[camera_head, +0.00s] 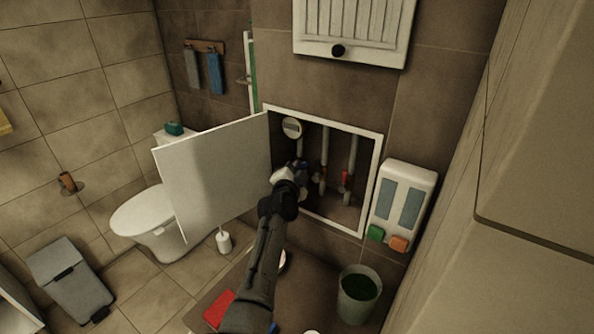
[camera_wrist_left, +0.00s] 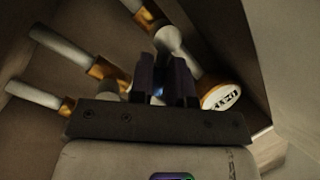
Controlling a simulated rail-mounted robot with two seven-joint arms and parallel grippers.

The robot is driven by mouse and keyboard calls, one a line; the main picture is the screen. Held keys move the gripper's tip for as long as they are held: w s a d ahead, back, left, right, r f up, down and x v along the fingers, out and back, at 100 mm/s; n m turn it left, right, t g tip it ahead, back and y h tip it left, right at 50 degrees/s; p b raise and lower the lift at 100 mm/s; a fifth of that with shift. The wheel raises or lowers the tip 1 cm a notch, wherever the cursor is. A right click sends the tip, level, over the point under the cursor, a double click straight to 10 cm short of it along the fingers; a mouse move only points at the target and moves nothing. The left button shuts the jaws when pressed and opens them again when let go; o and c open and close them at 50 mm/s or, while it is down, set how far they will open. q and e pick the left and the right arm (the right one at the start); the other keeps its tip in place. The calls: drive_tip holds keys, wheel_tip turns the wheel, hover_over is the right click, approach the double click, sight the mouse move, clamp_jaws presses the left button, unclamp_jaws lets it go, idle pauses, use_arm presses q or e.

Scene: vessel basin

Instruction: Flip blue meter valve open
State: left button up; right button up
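The blue meter valve is mostly hidden by my left gripper (camera_head: 301,168) at the left pipe inside the open wall cabinet (camera_head: 378,165). A small patch of the blue valve (camera_wrist_left: 158,91) shows between the fingers of my left gripper (camera_wrist_left: 163,75) in the left wrist view. The fingers stand a small gap apart around this blue part; whether they press on it is not clear. A round white meter (camera_head: 291,127) is at the top of the left pipe. It also shows in the left wrist view, brass-rimmed (camera_wrist_left: 222,97). My right gripper is not in view.
The white cabinet door (camera_head: 215,175) stands open to the left of my arm. Beside the valve are pipes with an orange handle (camera_head: 322,174) and a red handle (camera_head: 345,178). A dispenser (camera_head: 402,204) hangs right of the cabinet, above a bucket (camera_head: 358,296).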

use_arm(q)
clamp_jaws()
drive_tip(key=shift+w+a+r+n+g+p, duration=0.15)
drive_tip(key=shift+a+n+g+p, duration=0.2)
drive_tip(key=shift+n+p, duration=0.6)
drive_tip(key=shift+w+a+r+n+g+p, duration=0.15)
drive_tip(key=shift+n+g+p, duration=0.3)
drive_tip(key=shift+n+p, duration=0.5)
drive_tip(key=shift+w+a+r+n+g+p, duration=0.15)
drive_tip(key=shift+a+n+g+p, duration=0.2)
drive_tip(key=shift+n+p, duration=0.6)
drive_tip(key=shift+s+d+f+n, duration=0.1)
drive_tip(key=shift+n, duration=0.25)
drive_tip(key=shift+o, duration=1.9)
unclamp_jaws()
drive_tip(key=shift+o, duration=0.4)
drive_tip(key=shift+r, duration=0.2)
